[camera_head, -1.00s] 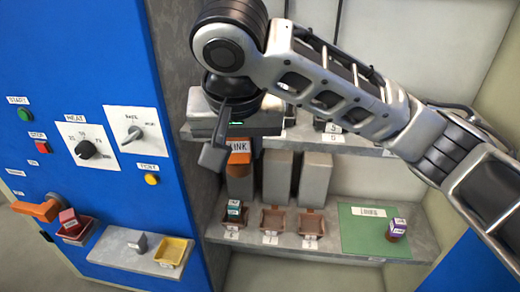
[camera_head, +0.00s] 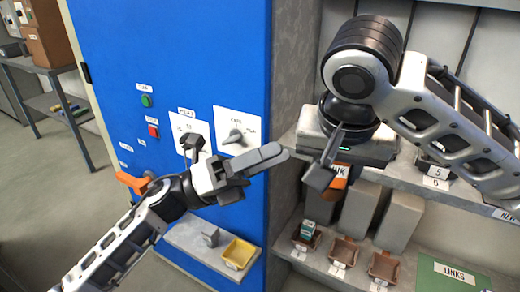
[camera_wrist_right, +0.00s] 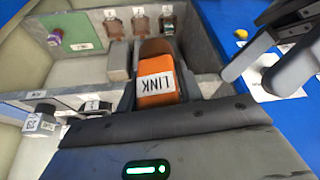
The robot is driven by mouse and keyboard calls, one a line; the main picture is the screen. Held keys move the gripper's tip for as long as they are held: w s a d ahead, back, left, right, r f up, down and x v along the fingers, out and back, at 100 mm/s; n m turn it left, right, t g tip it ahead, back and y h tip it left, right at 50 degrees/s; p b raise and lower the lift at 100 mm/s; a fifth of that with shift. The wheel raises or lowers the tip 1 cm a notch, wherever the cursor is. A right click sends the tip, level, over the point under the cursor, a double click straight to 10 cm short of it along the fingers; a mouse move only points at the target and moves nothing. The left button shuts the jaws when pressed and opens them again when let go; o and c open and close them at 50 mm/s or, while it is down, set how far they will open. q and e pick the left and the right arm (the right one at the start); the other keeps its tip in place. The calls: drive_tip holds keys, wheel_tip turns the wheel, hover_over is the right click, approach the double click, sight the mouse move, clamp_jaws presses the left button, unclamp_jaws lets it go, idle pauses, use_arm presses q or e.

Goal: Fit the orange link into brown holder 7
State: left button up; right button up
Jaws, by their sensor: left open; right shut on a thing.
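The orange link (camera_wrist_right: 155,88), with a white LINK label, is between the fingers of my right gripper. In the head view part of the link (camera_head: 341,178) shows behind my right gripper (camera_head: 325,172), which is shut on it above the lower shelf. Brown holders stand in a row on that shelf: the left one (camera_head: 303,246) has a teal block in it, the middle (camera_head: 343,252) and right (camera_head: 383,266) ones look empty. Their numbers are too small to read, so I cannot tell which is 7. My left gripper (camera_head: 238,148) is open and empty before the blue panel.
The blue panel (camera_head: 170,60) carries knobs, buttons and an orange handle (camera_head: 132,182). A ledge below holds a grey block (camera_head: 211,238) and a yellow tray (camera_head: 238,253). Tall grey blocks (camera_head: 398,222) stand behind the holders. A green mat (camera_head: 440,278) lies to their right.

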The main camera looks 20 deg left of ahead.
sight(339, 186)
use_arm(q)
drive_tip(key=d+m+g+y, duration=0.1)
drive_tip(key=d+m+g, duration=0.1)
drive_tip(key=d+m, duration=0.1)
drive_tip(key=d+r+m+g+y, duration=0.1)
drive_tip(key=d+m+g, duration=0.2)
drive_tip(key=d+m, duration=0.1)
drive_tip(key=s+d+m+g+y, duration=0.1)
drive_tip(key=d+m+g, duration=0.2)
drive_tip(key=m, duration=0.3)
drive_tip(key=shift+d+r+y, duration=0.3)
drive_tip(key=shift+d+y, duration=0.1)
drive_tip(key=shift+d, duration=0.1)
drive_tip(key=c, duration=1.2)
drive_tip(key=shift+o, duration=0.2)
use_arm(e)
drive_tip(key=o, duration=1.2)
drive_tip(key=shift+c, duration=0.2)
use_arm(q)
drive_tip(key=shift+s, duration=0.1)
use_arm(e)
drive_tip(key=shift+r, duration=0.1)
